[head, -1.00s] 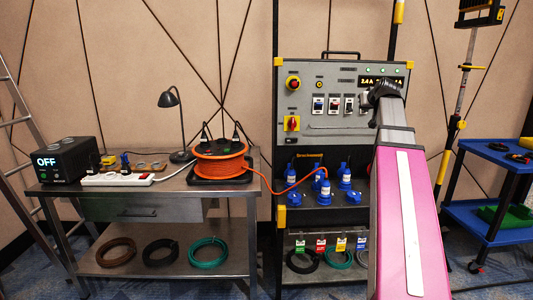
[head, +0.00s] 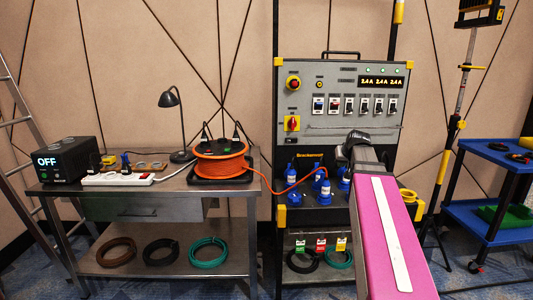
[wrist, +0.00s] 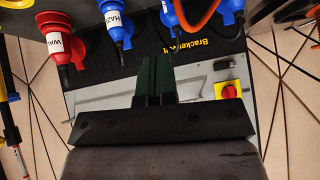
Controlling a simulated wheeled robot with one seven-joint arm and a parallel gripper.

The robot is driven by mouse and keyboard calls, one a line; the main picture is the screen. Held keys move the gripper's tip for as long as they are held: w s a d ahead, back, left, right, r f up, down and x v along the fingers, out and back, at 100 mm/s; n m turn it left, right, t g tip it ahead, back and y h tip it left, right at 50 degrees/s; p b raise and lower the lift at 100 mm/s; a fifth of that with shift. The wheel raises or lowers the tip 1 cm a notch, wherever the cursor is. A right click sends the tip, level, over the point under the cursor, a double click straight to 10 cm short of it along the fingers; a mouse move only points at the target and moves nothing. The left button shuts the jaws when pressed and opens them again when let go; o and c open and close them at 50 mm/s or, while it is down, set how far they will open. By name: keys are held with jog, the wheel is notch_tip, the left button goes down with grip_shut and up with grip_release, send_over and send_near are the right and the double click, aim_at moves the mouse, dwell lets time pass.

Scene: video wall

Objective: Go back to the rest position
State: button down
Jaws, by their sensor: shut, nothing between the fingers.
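My gripper (wrist: 156,75) shows in the wrist view with its dark fingers together and nothing between them. In the head view my pink and grey arm reaches up from the lower right, and its dark end is in front of the lower part of the power distribution panel (head: 342,90). My fingers are hidden behind the arm there. The wrist view shows blue plugs (wrist: 115,28) and a red plug (wrist: 60,45) close to my gripper, apart from the fingers. A red rotary switch on a yellow plate (wrist: 228,91) shows right of the fingers.
A steel workbench (head: 110,210) at left carries an orange cable reel (head: 218,164), a lamp (head: 170,99), a power strip (head: 117,180) and a black box reading OFF (head: 66,161). A blue cart (head: 490,190) and a tripod stand (head: 454,130) are at right.

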jog(key=s+a+f+g, duration=0.2)
jog(key=s+a+f, duration=0.2)
jog(key=s+f, duration=0.3)
jog(key=s+a+f+g, duration=0.3)
jog(key=s+f, duration=0.5)
jog(key=f, duration=0.6)
jog(key=s+a+f+g+h, duration=0.1)
jog(key=s+a+f+g, duration=0.2)
jog(key=f, duration=0.8)
jog(key=s+a, duration=0.2)
jog(key=s, duration=0.2)
jog(key=shift+s+a+f, duration=0.2)
jog(key=shift+s+a, duration=0.05)
jog(key=shift+s, duration=0.1)
jog(key=shift+w+r, duration=0.1)
